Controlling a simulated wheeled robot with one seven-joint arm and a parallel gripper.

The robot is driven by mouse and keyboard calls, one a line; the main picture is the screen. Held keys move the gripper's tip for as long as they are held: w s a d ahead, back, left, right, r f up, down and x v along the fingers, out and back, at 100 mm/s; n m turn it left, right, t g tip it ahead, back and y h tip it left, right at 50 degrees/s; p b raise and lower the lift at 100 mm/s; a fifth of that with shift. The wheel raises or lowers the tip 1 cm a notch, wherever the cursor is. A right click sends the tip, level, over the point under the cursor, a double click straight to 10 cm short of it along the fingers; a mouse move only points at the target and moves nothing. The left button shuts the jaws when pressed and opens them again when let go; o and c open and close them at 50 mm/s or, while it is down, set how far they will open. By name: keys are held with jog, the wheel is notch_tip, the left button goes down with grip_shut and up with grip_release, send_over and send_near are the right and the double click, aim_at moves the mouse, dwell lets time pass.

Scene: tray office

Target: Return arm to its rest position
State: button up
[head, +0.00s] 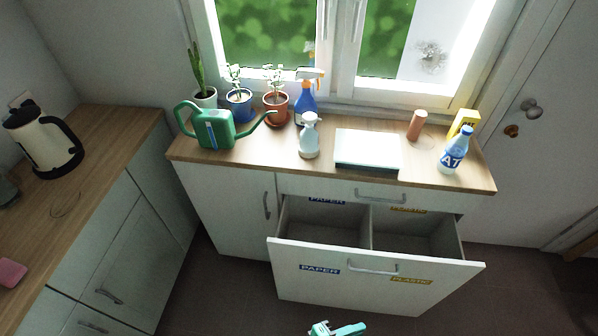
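Only the tip of my gripper (337,329) shows, teal and white, at the bottom edge of the head view. It is in front of the open drawer and below it in the picture, apart from it. The rest of my arm is out of frame. Too little of the fingers shows to tell whether they are open or shut. I see nothing held in the visible part.
The pulled-out drawer (375,283), labelled PAPER and PLASTIC, has two compartments that look empty. On the counter stand a green watering can (214,129), potted plants, spray bottles, a white box (367,149) and a blue-white bottle (455,150). A kettle (42,141) stands left.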

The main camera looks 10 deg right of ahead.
jog(key=s+a+f+m+t+y, duration=0.1)
jog(key=s+a+t+y, duration=0.15)
jog(key=a+y, duration=0.35)
jog(key=s+a+f+t+y, duration=0.1)
jog(key=s+a+t+y, duration=0.2)
jog(key=a, duration=0.4)
jog(key=s+a+r+m+t+y, duration=0.1)
jog(key=a+r+m+t+y, duration=0.1)
jog(key=r, duration=0.9)
jog(key=s+a+r+m+t+y, duration=0.1)
jog(key=a+r+m+t, duration=0.3)
jog(key=r, duration=0.7)
jog(key=shift+m+t+y, duration=0.4)
jog(key=shift+t+y, duration=0.15)
jog(key=shift+y, duration=0.15)
jog(key=shift+w+a, duration=0.1)
jog(key=shift+w, duration=0.05)
